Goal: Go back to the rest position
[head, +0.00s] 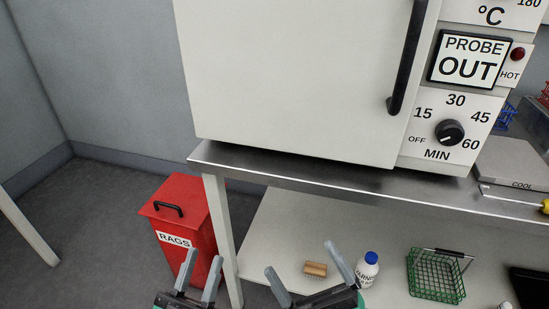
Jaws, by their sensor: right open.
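My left gripper (205,254) is at the bottom of the head view, in front of the red rags bin. Its two grey fingers point up and stand apart, with nothing seen between them. My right gripper (298,255) is to its right, also at the bottom edge, in front of the lower shelf. Its fingers are spread wide and the gap is empty. Both grippers are cut off by the bottom of the view.
A large white oven (300,75) stands on the steel bench (330,177). Below, the shelf (285,235) holds a brush (315,269), a blue-capped bottle (367,270) and a green wire basket (435,277). A red bin (182,215) labelled RAGS stands on the floor left of the bench.

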